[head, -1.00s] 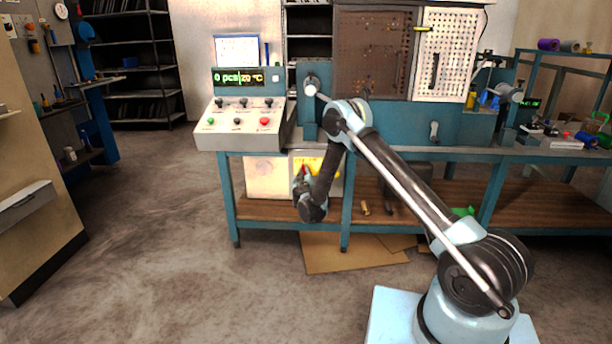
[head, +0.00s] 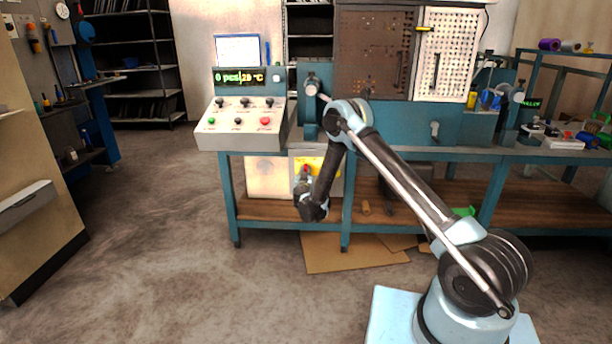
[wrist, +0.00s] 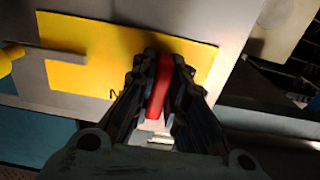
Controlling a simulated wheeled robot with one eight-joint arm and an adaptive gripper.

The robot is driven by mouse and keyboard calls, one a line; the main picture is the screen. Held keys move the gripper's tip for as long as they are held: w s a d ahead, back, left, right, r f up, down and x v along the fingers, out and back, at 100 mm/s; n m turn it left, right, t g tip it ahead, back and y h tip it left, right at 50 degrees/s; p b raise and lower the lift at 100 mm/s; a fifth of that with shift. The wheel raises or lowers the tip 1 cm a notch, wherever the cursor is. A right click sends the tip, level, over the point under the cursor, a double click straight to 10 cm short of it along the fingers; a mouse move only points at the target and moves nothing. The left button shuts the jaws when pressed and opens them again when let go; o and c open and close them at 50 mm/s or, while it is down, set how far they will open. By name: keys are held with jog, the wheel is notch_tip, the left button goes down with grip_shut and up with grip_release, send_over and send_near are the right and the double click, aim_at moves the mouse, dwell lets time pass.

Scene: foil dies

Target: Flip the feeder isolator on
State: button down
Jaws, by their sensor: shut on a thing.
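The feeder isolator is a grey box (head: 336,184) with a yellow plate (head: 318,163) and a red handle (head: 306,168), under the left part of the bench. In the wrist view, the yellow plate (wrist: 80,45) spreads behind the fingers, and the red handle (wrist: 162,85) stands between them. My gripper (head: 304,180) reaches down in front of the box. In the wrist view, my gripper (wrist: 161,80) is shut on the red handle, with a finger on each side. The fingers hide part of the plate and its black lettering, of which an "N" shows.
A grey rod with a yellow end (wrist: 10,57) stands out left of the plate in the wrist view. The control console (head: 240,125) sits above left on the blue bench (head: 400,153). Cardboard (head: 345,252) lies on the floor below. The floor at left is clear.

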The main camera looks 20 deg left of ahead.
jog(key=shift+s+a, duration=0.1)
jog(key=c, duration=1.6)
grip_release()
jog(key=v, duration=0.7)
jog(key=shift+s, duration=0.15)
